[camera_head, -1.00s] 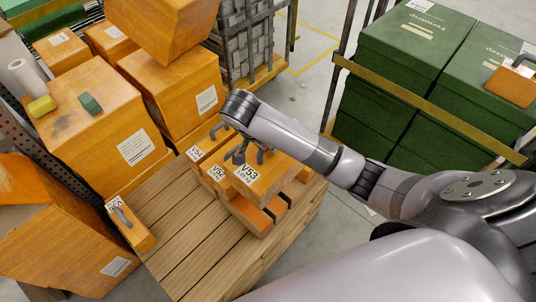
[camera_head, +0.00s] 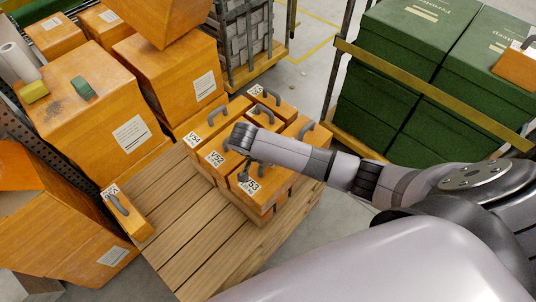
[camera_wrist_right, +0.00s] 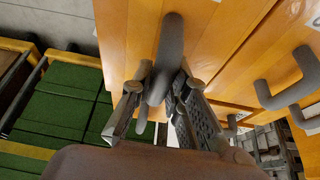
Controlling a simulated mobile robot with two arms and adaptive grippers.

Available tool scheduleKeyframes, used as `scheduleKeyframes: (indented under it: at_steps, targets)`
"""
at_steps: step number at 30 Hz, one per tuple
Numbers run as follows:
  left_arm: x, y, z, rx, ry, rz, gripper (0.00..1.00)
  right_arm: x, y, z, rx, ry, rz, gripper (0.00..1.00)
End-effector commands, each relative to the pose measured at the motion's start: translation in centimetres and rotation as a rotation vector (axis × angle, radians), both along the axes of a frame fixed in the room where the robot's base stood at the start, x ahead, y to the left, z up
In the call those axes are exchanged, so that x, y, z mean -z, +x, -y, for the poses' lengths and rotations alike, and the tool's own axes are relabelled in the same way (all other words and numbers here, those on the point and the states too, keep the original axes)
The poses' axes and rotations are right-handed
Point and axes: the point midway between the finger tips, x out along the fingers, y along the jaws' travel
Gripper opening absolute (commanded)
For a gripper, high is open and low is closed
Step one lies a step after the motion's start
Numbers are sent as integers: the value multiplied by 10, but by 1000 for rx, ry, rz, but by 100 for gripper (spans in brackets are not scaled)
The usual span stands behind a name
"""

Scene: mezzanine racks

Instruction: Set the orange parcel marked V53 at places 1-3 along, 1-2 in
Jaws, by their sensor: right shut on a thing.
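The orange parcel marked V53 (camera_head: 262,201) is at the front right of the parcel group on the wooden pallet (camera_head: 190,222), beside the parcel marked V52 (camera_head: 212,168). My right gripper (camera_head: 248,167) is at its top, shut on the grey handle. The handle shows between the fingers (camera_wrist_right: 166,82) in the right wrist view, with V53's orange face (camera_wrist_right: 122,50) behind it. My arm hides part of V53's top. Whether V53's underside touches what is below cannot be told. My left gripper is not in view.
More handled orange parcels (camera_head: 309,133) stand behind V53. A small handled parcel (camera_head: 130,215) lies at the pallet's left edge. Bare slats lie at the front and left. Large orange boxes (camera_head: 95,115) stand left, and a rack of green boxes (camera_head: 400,50) stands right.

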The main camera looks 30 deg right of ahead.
Motion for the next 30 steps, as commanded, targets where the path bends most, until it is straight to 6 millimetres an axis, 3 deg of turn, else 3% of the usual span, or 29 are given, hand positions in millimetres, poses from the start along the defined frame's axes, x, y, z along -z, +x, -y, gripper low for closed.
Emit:
scheduleKeyframes:
  at_steps: [6, 18, 19, 27, 30]
  targets:
    - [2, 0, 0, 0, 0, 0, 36, 19, 2, 0, 1, 0, 6, 0]
    - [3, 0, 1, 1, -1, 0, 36, 23, 2, 0, 2, 0, 4, 0]
    - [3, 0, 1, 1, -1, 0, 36, 24, 0, 0, 1, 0, 0, 17]
    - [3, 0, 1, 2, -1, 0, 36, 24, 0, 0, 1, 0, 0, 35]
    - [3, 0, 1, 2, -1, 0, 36, 24, 0, 0, 1, 0, 0, 35]
